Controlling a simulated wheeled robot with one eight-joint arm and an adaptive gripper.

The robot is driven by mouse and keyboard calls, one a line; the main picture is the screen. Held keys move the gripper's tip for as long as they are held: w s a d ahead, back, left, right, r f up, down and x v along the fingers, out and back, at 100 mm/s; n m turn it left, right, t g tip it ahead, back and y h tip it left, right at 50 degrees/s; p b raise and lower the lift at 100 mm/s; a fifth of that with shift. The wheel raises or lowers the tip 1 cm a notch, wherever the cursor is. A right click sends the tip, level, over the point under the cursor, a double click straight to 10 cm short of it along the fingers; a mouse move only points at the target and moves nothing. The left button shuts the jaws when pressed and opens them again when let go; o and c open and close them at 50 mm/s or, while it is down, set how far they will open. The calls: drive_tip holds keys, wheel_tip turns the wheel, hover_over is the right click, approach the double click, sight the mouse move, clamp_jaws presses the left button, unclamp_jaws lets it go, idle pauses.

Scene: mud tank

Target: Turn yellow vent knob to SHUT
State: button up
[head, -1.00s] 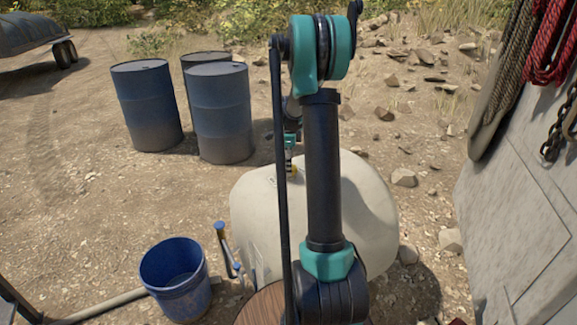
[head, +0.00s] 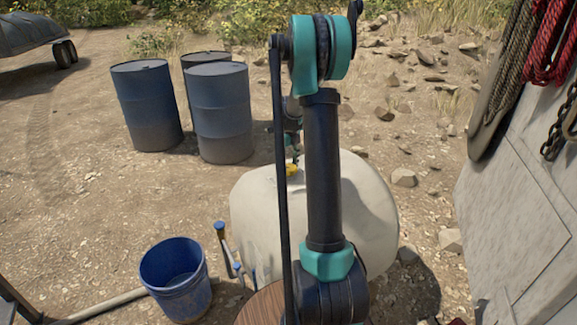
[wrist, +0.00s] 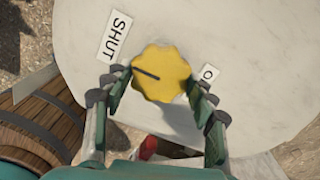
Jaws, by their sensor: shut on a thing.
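The yellow vent knob (wrist: 160,74) has a scalloped rim and sits on top of the pale tank (head: 365,205). It shows small in the head view (head: 291,169), partly behind my arm. A dark pointer line on the knob runs to the left and slightly up, toward the lower end of the SHUT label (wrist: 115,36). My gripper (wrist: 156,81) is shut on the knob, with a finger on its left side and a finger on its right. A second label (wrist: 209,73) right of the knob shows only an O; the rest is hidden by a finger.
A wooden barrel (wrist: 40,122) stands at the left in the wrist view. A blue bucket (head: 176,280) and blue-capped tools stand left of the tank. Blue drums (head: 220,115) stand behind. A grey wall (head: 525,215) with hanging ropes is at the right.

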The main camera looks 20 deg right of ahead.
sight(289, 167)
drive_tip(key=shift+m, duration=0.3)
drive_tip(key=o, duration=1.2)
drive_tip(key=shift+c, duration=0.2)
drive_tip(key=shift+r, duration=0.1)
wheel_tip(289, 167, up, 12)
